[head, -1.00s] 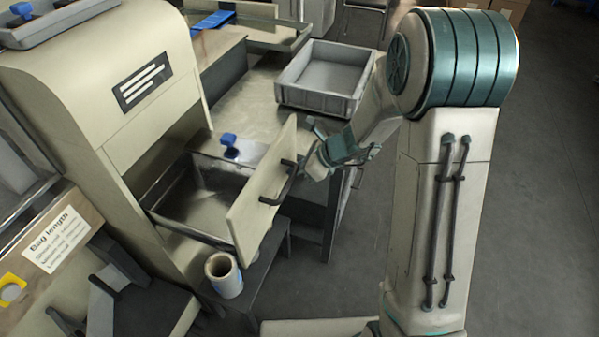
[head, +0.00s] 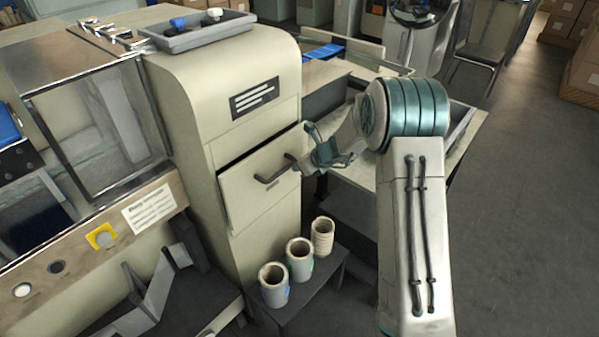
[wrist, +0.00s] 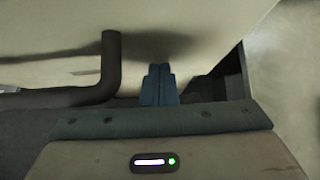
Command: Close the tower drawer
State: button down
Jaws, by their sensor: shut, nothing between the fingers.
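The tower (head: 200,105) is the tall cream cabinet left of centre in the head view. Its drawer (head: 270,195) is almost flush with the tower, with a thin dark gap along the top edge of its front. The dark bar handle (head: 268,181) is on the drawer front. My gripper (head: 298,167) is at the right part of the drawer front, beside the handle. In the wrist view the blue fingers (wrist: 158,85) are together and empty, at the drawer front (wrist: 205,30), right of the handle (wrist: 110,65). Whether the fingertips touch the front is hard to tell.
Several pale rolls (head: 299,258) stand on a low dark stand (head: 315,295) below the drawer. A grey tray (head: 195,36) lies on top of the tower. A worktable is behind my arm. Open floor (head: 520,200) lies to the right.

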jog(key=shift+w+a, duration=0.8)
jog(key=shift+a+r, duration=0.15)
jog(key=shift+a, duration=0.1)
jog(key=shift+s+d, duration=0.1)
jog(key=shift+d, duration=0.05)
